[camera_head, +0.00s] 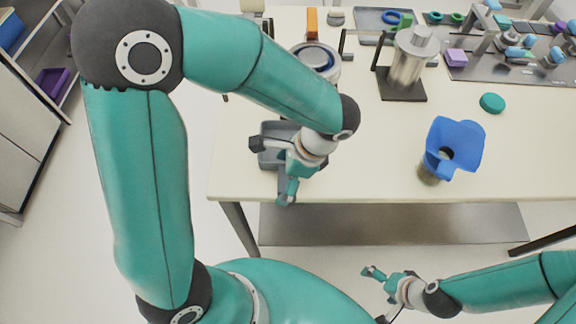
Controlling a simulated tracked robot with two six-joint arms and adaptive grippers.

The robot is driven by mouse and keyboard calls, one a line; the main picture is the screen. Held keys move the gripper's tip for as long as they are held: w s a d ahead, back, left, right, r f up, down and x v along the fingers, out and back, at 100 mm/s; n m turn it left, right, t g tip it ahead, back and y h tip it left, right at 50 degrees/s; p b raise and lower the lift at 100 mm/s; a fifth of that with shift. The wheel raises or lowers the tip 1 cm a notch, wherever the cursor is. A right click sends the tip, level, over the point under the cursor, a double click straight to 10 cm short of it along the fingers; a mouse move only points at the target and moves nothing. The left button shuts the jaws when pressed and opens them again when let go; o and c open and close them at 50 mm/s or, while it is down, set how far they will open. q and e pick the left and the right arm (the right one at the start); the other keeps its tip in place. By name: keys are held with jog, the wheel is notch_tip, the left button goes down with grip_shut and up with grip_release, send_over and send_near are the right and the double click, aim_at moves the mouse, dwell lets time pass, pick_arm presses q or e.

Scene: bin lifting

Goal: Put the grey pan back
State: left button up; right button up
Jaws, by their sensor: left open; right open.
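The grey pan (277,129) is a small, square-sided open vessel near the table's front left edge. My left gripper (272,170) is over its near side, with its fingers spread and open. The gripper and wrist hide part of the pan, and I cannot tell whether the fingers touch it. A grey strip below the pan, by the lower finger, may be its handle. My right gripper (379,288) is open and empty, low in front of the table and far from the pan.
Behind the pan stands a round device (316,58) with a blue ring. A metal cylinder on a dark stand (405,70), a blue funnel (455,145) and a green disc (492,103) are to the right. The table (375,150) is clear between pan and funnel.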

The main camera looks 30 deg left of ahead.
pick_arm(q)
jog(key=v, duration=1.2)
jog(key=shift+a, duration=0.1)
